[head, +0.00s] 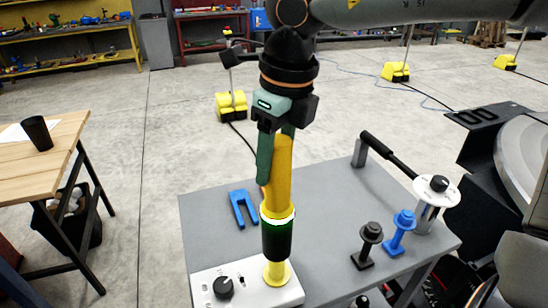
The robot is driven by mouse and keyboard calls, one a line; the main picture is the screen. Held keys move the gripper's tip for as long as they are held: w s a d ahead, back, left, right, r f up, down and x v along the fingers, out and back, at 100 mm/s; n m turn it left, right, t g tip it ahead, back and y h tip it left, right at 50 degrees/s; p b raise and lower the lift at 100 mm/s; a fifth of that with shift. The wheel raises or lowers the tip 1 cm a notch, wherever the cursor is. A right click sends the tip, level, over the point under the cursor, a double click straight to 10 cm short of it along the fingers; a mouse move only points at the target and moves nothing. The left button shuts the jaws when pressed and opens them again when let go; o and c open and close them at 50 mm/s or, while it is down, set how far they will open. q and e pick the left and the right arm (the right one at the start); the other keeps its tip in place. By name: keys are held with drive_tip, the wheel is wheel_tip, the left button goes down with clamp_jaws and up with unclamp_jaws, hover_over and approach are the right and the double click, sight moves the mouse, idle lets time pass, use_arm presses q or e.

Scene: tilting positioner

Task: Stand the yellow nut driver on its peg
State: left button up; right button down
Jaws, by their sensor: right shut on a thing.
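My right gripper (276,162) reaches down from above, with green fingers closed on the yellow nut driver (281,185). The nut driver is nearly upright over the front of the grey table. Its lower part lines up with a glowing white ring and a dark green cylinder (277,240) above a round yellow base (277,273). I cannot tell whether these touch or only overlap in the view. No separate yellow peg can be made out. A black peg-like piece (371,233) and a blue one (404,219) stand at the right. My left gripper is not in view.
The grey table (325,195) carries a white control box (245,289) with a black knob, a blue forked piece (243,208) and a black lever with a white round hub (437,190). A wooden table (50,165) with a dark cup stands at left. The table's middle is fairly clear.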

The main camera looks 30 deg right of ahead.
sight(274, 199)
drive_tip(key=shift+f+b, duration=2.35)
drive_tip(key=shift+f, duration=0.2)
drive_tip(key=shift+f+b, duration=1.5)
drive_tip(key=shift+b, duration=0.1)
drive_tip(key=c, duration=0.5)
unclamp_jaws()
drive_tip(key=shift+c, duration=0.2)
drive_tip(key=o, duration=0.5)
drive_tip(key=shift+f, duration=0.1)
drive_tip(key=shift+o, duration=0.2)
drive_tip(key=shift+r, duration=0.2)
